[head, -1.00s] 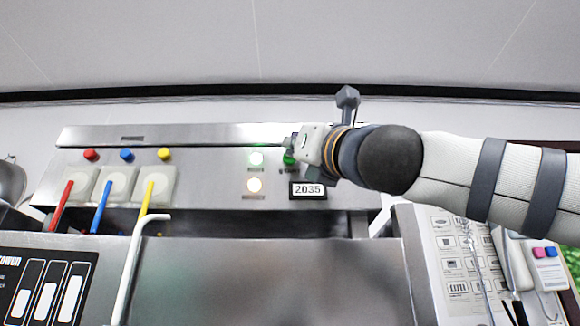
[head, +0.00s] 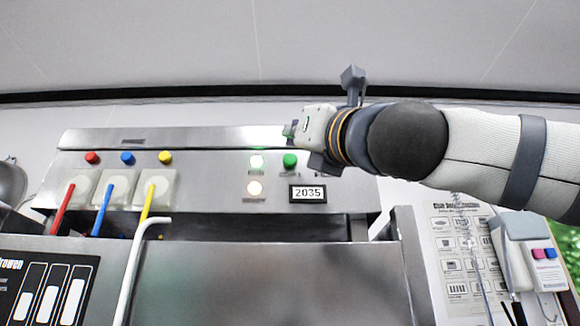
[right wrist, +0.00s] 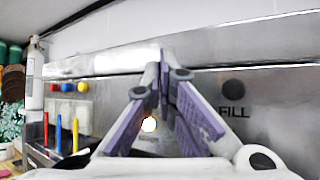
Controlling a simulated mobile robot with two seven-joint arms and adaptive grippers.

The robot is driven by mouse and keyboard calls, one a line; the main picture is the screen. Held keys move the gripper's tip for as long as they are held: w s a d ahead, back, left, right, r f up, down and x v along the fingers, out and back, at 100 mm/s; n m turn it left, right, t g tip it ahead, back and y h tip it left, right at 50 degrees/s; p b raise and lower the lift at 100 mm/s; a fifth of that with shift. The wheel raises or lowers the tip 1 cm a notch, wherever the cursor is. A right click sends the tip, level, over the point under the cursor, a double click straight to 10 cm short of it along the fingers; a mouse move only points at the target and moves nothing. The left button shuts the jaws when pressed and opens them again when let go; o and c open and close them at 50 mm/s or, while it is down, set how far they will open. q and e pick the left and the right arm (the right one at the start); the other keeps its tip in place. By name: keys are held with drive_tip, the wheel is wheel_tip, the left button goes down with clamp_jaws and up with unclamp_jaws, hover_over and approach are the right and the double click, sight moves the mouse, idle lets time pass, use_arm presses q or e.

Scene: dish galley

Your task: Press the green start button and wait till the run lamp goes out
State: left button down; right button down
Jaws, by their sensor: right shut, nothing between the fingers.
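The green button (head: 290,160) is on the steel panel and fully visible in the head view. To its left a green-glowing lamp (head: 256,161) is lit. Below that a warm white lamp (head: 254,188) is also lit. Their labels are too small to read, so I cannot tell which is the run lamp. My right gripper (head: 290,131) is just above the button in the picture, apart from it. In the right wrist view its fingers (right wrist: 163,68) are shut and empty, with a glowing lamp (right wrist: 148,124) partly behind them. My left gripper is not in view.
A display (head: 308,193) reads 2035. Red (head: 92,157), blue (head: 127,155) and yellow (head: 165,157) knobs sit at the left above matching tubes. A white bent pipe (head: 133,262) stands in front. The right wrist view shows a dark round spot (right wrist: 233,87) above the word FILL.

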drive_tip(key=shift+s, duration=1.15)
